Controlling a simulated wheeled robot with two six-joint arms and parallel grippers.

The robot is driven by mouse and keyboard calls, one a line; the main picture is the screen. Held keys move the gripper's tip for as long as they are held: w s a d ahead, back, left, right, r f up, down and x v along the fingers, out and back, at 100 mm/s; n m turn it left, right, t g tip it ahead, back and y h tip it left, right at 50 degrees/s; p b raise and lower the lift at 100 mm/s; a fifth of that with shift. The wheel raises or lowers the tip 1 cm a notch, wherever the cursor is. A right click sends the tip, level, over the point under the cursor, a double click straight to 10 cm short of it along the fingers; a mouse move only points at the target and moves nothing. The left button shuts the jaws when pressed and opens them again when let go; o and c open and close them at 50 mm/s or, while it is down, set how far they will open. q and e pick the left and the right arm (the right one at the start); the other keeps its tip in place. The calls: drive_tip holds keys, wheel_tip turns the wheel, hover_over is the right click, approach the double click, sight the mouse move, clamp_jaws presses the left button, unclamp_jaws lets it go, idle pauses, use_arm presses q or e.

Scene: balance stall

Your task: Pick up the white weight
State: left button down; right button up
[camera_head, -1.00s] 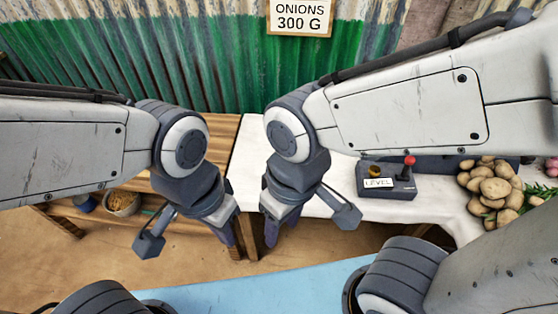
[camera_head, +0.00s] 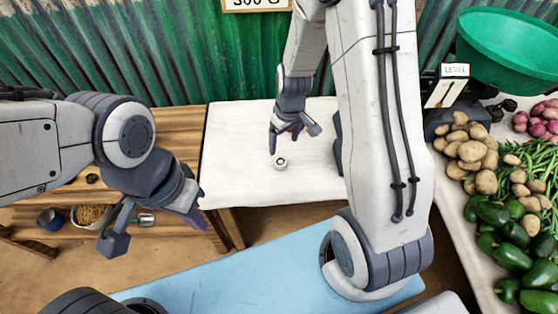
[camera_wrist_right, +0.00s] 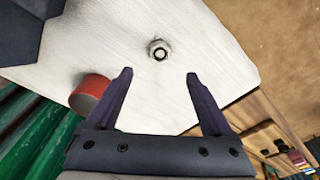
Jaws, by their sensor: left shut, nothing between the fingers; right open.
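The white weight (camera_head: 281,163) is a small pale round piece with a dark ring on top. It stands on the white tabletop (camera_head: 232,140), near the front edge. My right gripper (camera_head: 284,143) is just behind and above it, pointing down, open and empty. In the right wrist view the weight (camera_wrist_right: 158,49) lies ahead of the spread fingers (camera_wrist_right: 160,76), roughly centred between them and not touched. My left gripper (camera_head: 195,212) is shut and empty, off to the left in front of the wooden table.
A red-sided cylinder (camera_wrist_right: 91,93) stands on the white top near my right fingers. Potatoes (camera_head: 470,150), peppers (camera_head: 512,245) and a green bowl (camera_head: 510,48) with a LEVEL sign (camera_head: 455,70) are at right. A bowl of grain (camera_head: 90,214) is at lower left.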

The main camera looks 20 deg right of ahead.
hover_over(280, 161)
drive_tip(key=f, duration=0.3)
drive_tip(key=s+f, duration=0.1)
drive_tip(key=f, duration=0.1)
drive_tip(key=shift+d+f+b, duration=0.15)
drive_tip(key=shift+d+b, duration=0.05)
drive_tip(key=shift+b, duration=0.1)
drive_tip(key=f, duration=0.1)
drive_tip(key=f+b, duration=0.1)
drive_tip(key=f, duration=0.3)
drive_tip(key=shift+w+a, duration=0.15)
drive_tip(key=shift+w, duration=0.2)
drive_tip(key=shift+r, duration=0.1)
clamp_jaws()
drive_tip(key=shift+r, duration=0.1)
